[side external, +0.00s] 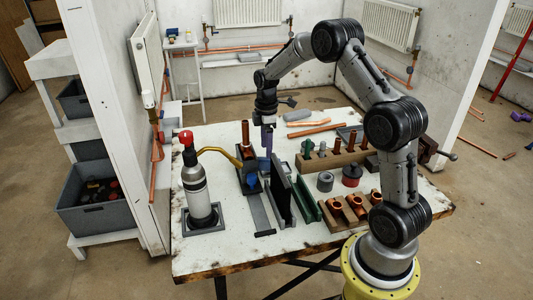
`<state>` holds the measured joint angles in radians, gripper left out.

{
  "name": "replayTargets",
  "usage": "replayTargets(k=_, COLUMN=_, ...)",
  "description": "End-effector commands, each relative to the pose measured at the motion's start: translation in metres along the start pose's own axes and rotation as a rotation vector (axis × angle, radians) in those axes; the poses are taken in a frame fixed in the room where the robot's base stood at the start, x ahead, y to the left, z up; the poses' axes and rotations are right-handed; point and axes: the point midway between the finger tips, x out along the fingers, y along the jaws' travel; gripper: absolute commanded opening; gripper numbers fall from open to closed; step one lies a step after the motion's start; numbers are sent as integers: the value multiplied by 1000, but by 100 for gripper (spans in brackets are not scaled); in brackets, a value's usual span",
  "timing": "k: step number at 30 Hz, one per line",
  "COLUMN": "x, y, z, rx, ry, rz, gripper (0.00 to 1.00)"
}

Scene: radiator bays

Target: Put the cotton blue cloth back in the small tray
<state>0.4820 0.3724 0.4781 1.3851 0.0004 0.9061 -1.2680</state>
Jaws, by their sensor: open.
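My gripper (267,150) points down over the middle-left of the white worktable, beside an upright copper pipe. Its fingers are small and partly lost against the dark things behind and below. A small patch of blue (252,182) shows low in a dark holder just below and left of my gripper; I cannot tell whether it is the cotton cloth. A blue-violet shape shows at the fingers, too small to identify.
A torch bottle (198,190) with a red top stands at left, its brass tube reaching toward my gripper. Bare table lies at front left.

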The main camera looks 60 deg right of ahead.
Motion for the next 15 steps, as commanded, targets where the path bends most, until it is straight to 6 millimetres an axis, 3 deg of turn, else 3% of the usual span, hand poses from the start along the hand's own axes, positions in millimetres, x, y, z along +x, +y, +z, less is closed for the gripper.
replayTargets(k=7, x=-53, y=1, z=0, rx=0, ry=2, rz=5, gripper=64)
replayTargets(k=15, x=-84, y=0, z=0, rx=0, ry=0, rz=1, gripper=64)
